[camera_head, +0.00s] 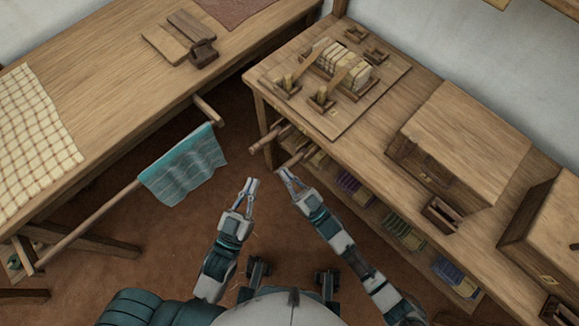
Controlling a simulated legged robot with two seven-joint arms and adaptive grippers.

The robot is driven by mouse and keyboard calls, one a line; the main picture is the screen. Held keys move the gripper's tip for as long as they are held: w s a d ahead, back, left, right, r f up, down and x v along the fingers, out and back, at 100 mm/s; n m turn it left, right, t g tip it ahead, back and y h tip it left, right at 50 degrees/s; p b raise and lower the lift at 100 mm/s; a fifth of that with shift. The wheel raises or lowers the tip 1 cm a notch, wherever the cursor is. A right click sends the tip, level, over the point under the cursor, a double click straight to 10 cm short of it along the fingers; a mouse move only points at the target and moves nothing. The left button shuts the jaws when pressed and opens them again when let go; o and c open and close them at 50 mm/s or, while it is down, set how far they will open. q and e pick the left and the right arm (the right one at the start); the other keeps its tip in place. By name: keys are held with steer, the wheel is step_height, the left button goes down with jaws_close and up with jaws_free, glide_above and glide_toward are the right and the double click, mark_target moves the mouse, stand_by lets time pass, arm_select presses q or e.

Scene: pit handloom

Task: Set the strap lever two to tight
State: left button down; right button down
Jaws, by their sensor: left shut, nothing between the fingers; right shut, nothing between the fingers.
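A wooden board (392,80) on the right bench carries a stack of pale blocks (340,66) with two wooden straps across it. At the near ends of the straps stand two small lever fittings, one on the left (288,84) and one on the right (322,98). Similar fittings (375,54) sit behind the stack. I cannot read which lever is number two, nor whether either is tight. My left gripper (250,186) is shut and empty over the floor gap. My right gripper (287,177) is shut and empty beside the bench's front edge, well short of the levers.
A large wooden box (465,135) stands right of the board, with another at the far right. A shelf (385,220) below holds coloured bundles. A teal cloth (185,165) hangs on a rod at left. Wooden pegs (265,143) jut from the bench front near my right gripper.

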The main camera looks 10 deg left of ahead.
arm_select(q)
steer(key=shift+s+r+t, duration=0.3)
steer(key=shift+r+t, duration=0.3)
arm_select(e)
steer(key=shift+s+a+f+n+g+y, duration=0.15)
steer(key=shift+f+n+g+y, duration=0.35)
steer(key=shift+n, duration=0.4)
steer(key=shift+f, duration=0.15)
